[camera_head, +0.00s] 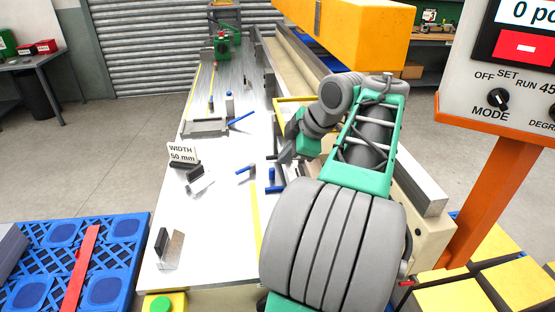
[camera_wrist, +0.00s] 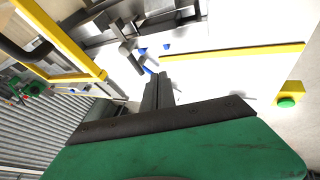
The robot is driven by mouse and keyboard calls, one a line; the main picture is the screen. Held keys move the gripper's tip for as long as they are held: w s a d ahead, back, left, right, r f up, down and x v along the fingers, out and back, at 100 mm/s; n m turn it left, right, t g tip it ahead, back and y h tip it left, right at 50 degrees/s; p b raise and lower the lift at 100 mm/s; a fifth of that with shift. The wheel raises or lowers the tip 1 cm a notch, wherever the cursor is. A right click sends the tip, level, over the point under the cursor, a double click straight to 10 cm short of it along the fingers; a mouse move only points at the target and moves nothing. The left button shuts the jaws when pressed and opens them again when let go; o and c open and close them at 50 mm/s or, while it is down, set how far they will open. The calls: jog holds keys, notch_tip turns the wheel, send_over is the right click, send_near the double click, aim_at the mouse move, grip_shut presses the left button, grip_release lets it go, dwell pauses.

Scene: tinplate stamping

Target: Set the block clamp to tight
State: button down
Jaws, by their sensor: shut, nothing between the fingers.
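My gripper (camera_head: 286,157) is over the right side of the white table, beside the yellow frame. In the wrist view its dark fingers (camera_wrist: 157,92) are together, with nothing seen between them. Small blue-handled parts are on the table: one lever (camera_head: 246,170) lies left of my gripper, and an upright blue piece (camera_head: 271,178) is just below it. A longer blue lever (camera_head: 241,118) is farther back by a grey bar fixture. None is labelled, so I cannot tell which is the block clamp or how it is set. In the wrist view, blue bits (camera_wrist: 149,68) show near the fingertips; contact is unclear.
The white table (camera_head: 210,230) has a "WIDTH 50 mm" sign (camera_head: 183,153) and small metal pieces. A yellow guard frame (camera_head: 284,101) and the press bed are close to my arm. A control panel (camera_head: 505,75) stands at right; a blue pallet (camera_head: 120,240) is at left.

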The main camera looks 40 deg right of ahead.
jog(key=w+d+f, duration=0.2)
jog(key=w+f, duration=0.1)
jog(key=w, duration=0.2)
jog(key=shift+f, duration=0.35)
jog(key=shift+w+d+f, duration=0.1)
